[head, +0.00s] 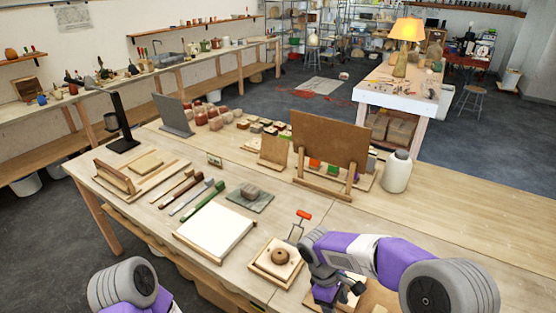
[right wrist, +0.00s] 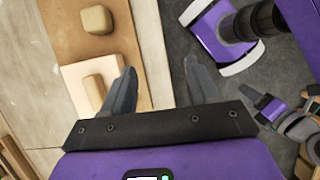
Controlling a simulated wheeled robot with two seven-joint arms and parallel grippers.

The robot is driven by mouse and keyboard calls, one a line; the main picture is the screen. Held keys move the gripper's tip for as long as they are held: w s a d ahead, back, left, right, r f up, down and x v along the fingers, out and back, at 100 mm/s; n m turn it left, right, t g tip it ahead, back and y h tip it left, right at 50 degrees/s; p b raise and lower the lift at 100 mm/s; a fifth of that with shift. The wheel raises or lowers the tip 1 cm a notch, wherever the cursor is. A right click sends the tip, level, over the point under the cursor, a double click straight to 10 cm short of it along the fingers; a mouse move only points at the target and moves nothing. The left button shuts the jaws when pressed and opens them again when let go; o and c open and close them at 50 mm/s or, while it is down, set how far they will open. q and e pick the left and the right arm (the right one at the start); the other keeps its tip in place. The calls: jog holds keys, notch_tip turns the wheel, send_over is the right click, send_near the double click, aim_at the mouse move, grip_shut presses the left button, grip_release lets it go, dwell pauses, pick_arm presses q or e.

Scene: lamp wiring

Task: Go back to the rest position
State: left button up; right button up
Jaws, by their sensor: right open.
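My right arm reaches in from the right in the head view, with its dark gripper (head: 345,293) low over the table's front edge. In the right wrist view the gripper (right wrist: 161,78) has its two fingers spread apart with nothing between them. Below it are a wooden board with a small tan block (right wrist: 97,19) and a pale square piece with another tan block (right wrist: 94,89), left of the fingers. Of my left arm only a grey and purple link shows at the bottom left of the head view; its gripper is out of sight.
The wooden worktable (head: 370,222) holds a white slab (head: 214,232), tools, a board with a round knob (head: 278,258), an orange-handled tool (head: 304,215), an upright brown panel (head: 330,140) and a white jar (head: 397,172). A lit lamp (head: 407,30) stands on a far table. The table's right part is clear.

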pick_arm(q)
notch_tip(320, 180, down, 8)
jog(key=w+b, duration=0.1)
jog(key=b, duration=0.6)
jog(key=shift+w+r, duration=0.15)
jog(key=shift+r, duration=0.05)
pick_arm(e)
jog(key=s+a+f+m+t+y, duration=0.1)
jog(key=s+f+m+y, duration=0.1)
jog(key=f, duration=0.8)
jog(key=s+a+f+m+t+y, duration=0.1)
jog(key=s+f+m, duration=0.4)
jog(key=f, duration=0.6)
jog(key=s+a+f+m+y, duration=0.3)
jog(key=f+m, duration=0.4)
jog(key=f, duration=0.4)
jog(key=shift+s+a+t+y, duration=0.2)
jog(key=shift+s+t+y, duration=0.2)
jog(key=shift+s+y, duration=0.45)
jog(key=shift+w, duration=0.1)
